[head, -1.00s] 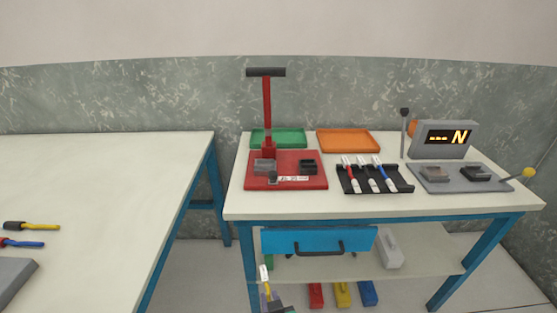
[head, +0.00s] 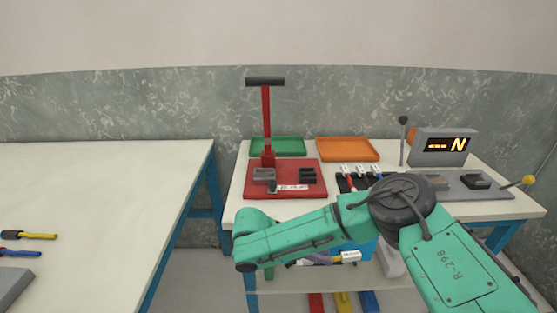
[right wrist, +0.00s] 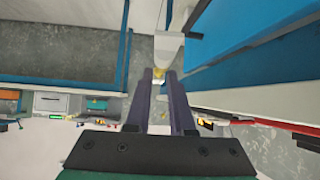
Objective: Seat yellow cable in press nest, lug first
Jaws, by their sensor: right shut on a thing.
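My right gripper (head: 318,259) is shut on the yellow cable (head: 336,257), in front of the right bench below its top. The cable's white lug end (head: 350,256) points right in the head view. The yellow cable also shows between the fingertips in the right wrist view (right wrist: 158,73). The press (head: 267,120) stands on the right bench, with a red base (head: 285,192), a red column and a black handle. A grey block (head: 264,175) and a black block (head: 308,175) sit on its base; I cannot tell which is the nest. My left gripper is out of view.
A dark rack (head: 345,184) with white-ended cables is partly behind my arm. Green (head: 278,147) and orange (head: 348,150) trays stand behind. A display (head: 443,146) stands right. Another yellow cable (head: 38,236) and a blue one (head: 20,253) lie on the left table (head: 110,200).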

